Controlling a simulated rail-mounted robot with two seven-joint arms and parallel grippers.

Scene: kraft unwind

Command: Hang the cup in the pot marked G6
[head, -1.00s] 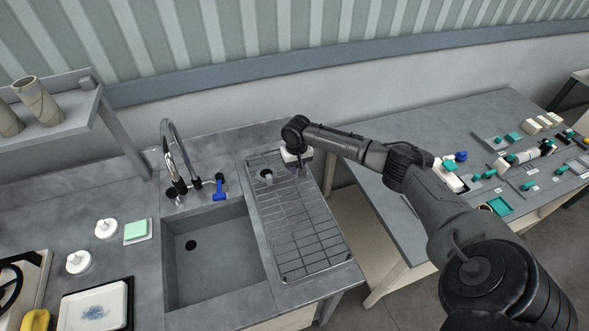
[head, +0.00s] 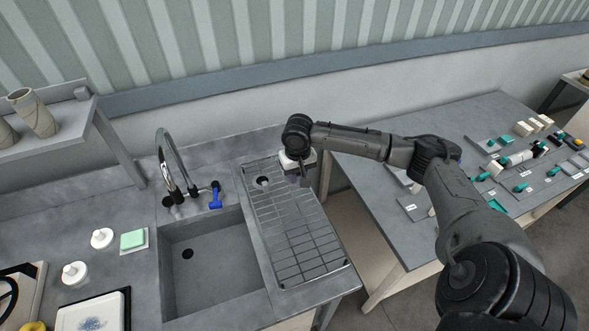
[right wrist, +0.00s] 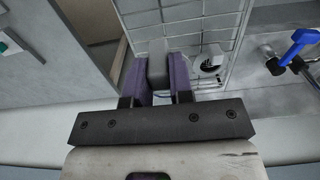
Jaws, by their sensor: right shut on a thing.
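My right gripper (head: 304,180) is over the far right corner of the wire rack beside the sink. In the right wrist view its purple fingers (right wrist: 160,78) are shut on a plain grey object (right wrist: 157,70). I cannot tell for sure whether this is the cup, since the fingers hide most of it. A small round item with a dark opening (head: 263,181) stands at the far end of the rack, left of the gripper. It also shows in the right wrist view (right wrist: 211,60), apart from the fingers. No G6 mark is readable. My left gripper is out of view.
The wire rack (head: 297,241) lies right of the sink (head: 210,262), with its tap (head: 169,165) behind. A blue-handled fitting (head: 215,195) stands near the tap. The right-hand table (head: 380,215) holds labelled trays and teal items. Most of the rack is clear.

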